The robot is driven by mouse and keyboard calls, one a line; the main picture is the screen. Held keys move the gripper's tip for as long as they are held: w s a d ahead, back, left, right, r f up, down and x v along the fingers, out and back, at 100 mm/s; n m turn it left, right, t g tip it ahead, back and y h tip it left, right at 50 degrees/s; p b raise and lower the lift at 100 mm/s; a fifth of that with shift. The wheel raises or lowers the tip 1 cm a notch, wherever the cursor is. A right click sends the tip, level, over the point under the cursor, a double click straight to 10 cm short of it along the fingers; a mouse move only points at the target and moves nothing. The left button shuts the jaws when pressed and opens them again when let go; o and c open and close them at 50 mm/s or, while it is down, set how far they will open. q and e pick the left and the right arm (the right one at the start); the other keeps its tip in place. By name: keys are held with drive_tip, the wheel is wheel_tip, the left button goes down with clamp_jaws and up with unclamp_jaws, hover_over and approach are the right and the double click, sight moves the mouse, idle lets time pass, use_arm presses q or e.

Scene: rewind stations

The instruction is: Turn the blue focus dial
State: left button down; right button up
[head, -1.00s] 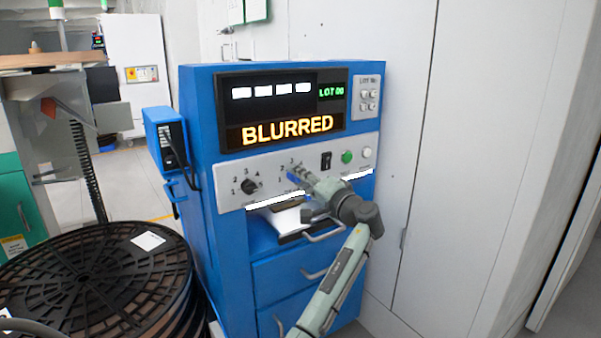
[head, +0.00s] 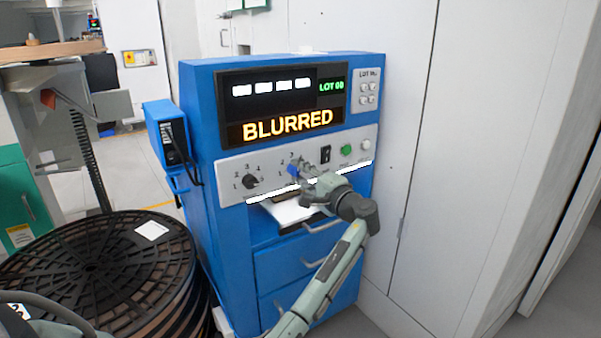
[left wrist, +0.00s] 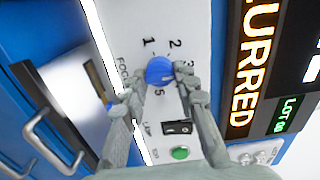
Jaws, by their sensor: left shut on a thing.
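The blue focus dial (head: 293,170) is a round knob on the pale front panel of a blue machine. It shows closely in the left wrist view (left wrist: 159,70), with printed numbers around it and "FOCUS" beside it. My left gripper (head: 302,171) is at the dial. Its fingers (left wrist: 160,80) are on either side of the knob, shut on it. I cannot make out where the dial points. The machine's display (head: 288,127) reads "BLURRED" in orange. My right gripper is not in view.
A black dial (head: 250,182) sits left on the same panel. A black switch (head: 325,155) and a green button (head: 346,149) are to the right. Below are an open slot with a white sheet (head: 290,211) and drawer handles. Black reels (head: 90,265) stand at left.

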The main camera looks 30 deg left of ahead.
use_arm(q)
drive_tip(key=c, duration=1.2)
unclamp_jaws()
drive_tip(key=shift+d, duration=0.1)
drive_tip(key=v, duration=1.2)
